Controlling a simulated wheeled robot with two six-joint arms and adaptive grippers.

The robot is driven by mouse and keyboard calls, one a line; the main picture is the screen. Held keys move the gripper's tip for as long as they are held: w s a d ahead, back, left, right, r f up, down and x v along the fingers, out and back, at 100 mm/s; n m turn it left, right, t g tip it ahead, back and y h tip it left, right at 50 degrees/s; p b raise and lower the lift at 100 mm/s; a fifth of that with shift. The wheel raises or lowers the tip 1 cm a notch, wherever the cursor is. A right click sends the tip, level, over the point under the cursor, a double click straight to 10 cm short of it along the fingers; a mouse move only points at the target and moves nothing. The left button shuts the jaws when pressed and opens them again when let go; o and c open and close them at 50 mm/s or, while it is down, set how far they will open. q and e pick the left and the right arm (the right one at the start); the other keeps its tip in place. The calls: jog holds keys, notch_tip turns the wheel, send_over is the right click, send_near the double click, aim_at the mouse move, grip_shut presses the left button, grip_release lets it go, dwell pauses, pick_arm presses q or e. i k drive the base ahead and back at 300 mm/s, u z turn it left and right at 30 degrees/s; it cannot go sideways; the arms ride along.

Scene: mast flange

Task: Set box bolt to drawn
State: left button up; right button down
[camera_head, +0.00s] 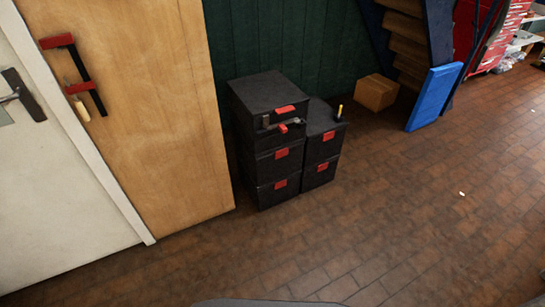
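A stack of black boxes (262,90) stands on the floor against the dark green wall, near the middle of the view. On the front of the top box is a small grey metal fitting (280,124), which looks like a bolt, with a red tab (283,128) at it. Its position, drawn or not, is too small to tell. Another red tab (284,109) sits above it near the lid edge. Neither of my grippers is in view.
A shorter black stack (325,137) with a small yellow-tipped item (340,111) on top stands to the right. A wooden panel (160,110) and white door (60,220) are left. A cardboard box (376,93) and blue panel (433,97) are right. The brick floor in front is clear.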

aim_at(281, 125)
jog(key=k, duration=0.35)
jog(key=u, duration=0.8)
jog(key=i, duration=0.65)
jog(key=u, duration=0.75)
jog(key=i, duration=0.9)
jog(key=z, duration=0.75)
jog(key=i, duration=0.4)
jog(key=z, duration=0.35)
